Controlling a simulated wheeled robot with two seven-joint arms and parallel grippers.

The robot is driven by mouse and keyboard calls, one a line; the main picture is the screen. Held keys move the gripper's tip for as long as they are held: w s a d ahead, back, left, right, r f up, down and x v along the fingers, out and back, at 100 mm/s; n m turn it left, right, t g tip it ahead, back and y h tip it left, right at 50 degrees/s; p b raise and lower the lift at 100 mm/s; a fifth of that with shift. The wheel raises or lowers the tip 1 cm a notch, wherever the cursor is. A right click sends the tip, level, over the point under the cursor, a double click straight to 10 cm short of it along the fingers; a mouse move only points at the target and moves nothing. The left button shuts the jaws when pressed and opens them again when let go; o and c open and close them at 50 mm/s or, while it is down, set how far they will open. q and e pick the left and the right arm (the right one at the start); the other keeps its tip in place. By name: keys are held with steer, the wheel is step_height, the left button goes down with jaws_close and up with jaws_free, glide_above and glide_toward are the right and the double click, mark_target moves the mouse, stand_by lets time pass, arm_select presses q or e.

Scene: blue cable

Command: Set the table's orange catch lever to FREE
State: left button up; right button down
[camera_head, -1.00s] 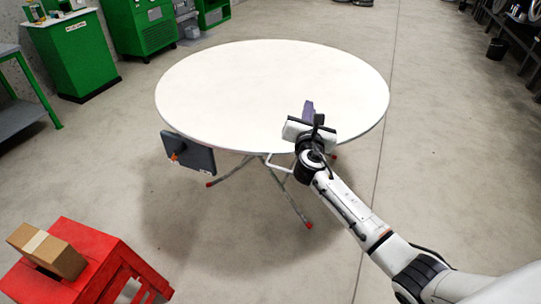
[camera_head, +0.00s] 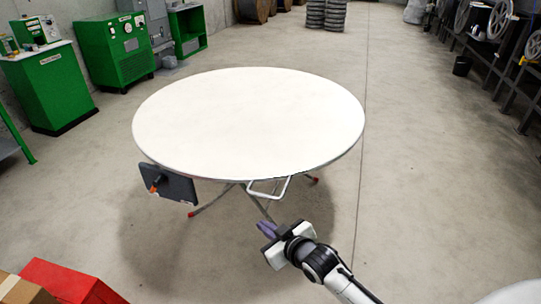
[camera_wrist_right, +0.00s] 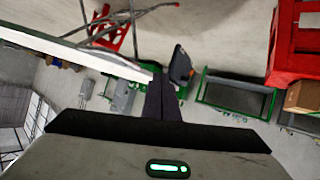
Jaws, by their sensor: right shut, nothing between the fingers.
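The round white table (camera_head: 250,115) stands in the middle of the head view. A dark panel (camera_head: 181,189) hangs under its near left edge and carries the small orange catch lever (camera_head: 155,184). Any markings at the lever are too small to read. The panel also shows in the right wrist view (camera_wrist_right: 180,64), beyond the fingertips. My right gripper (camera_head: 266,229) is shut and empty, in front of the table's near edge and to the right of the panel, apart from it. Its purple fingers show in the wrist view (camera_wrist_right: 162,98). My left gripper is not in view.
Folding metal legs and a white bar (camera_head: 270,190) sit under the table. A red box (camera_head: 65,284) with a cardboard box (camera_head: 20,289) stands at the bottom left. Green cabinets (camera_head: 115,52) are at the back left. The floor around the table is mostly clear.

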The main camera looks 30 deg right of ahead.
steer(key=s+a+f+g, duration=0.1)
steer(key=s+a+f, duration=0.2)
steer(key=s, duration=0.5)
steer(key=s+a+f+g+y, duration=0.1)
steer(key=s+a+f, duration=0.2)
steer(key=s, duration=0.6)
steer(key=s+a+f+g, duration=0.2)
steer(key=s+a+f, duration=0.1)
steer(key=s, duration=0.6)
steer(key=shift+f+m+y, duration=0.3)
steer(key=shift+f+m, duration=0.1)
steer(key=shift+f, duration=0.15)
steer(key=shift+s+d, duration=0.1)
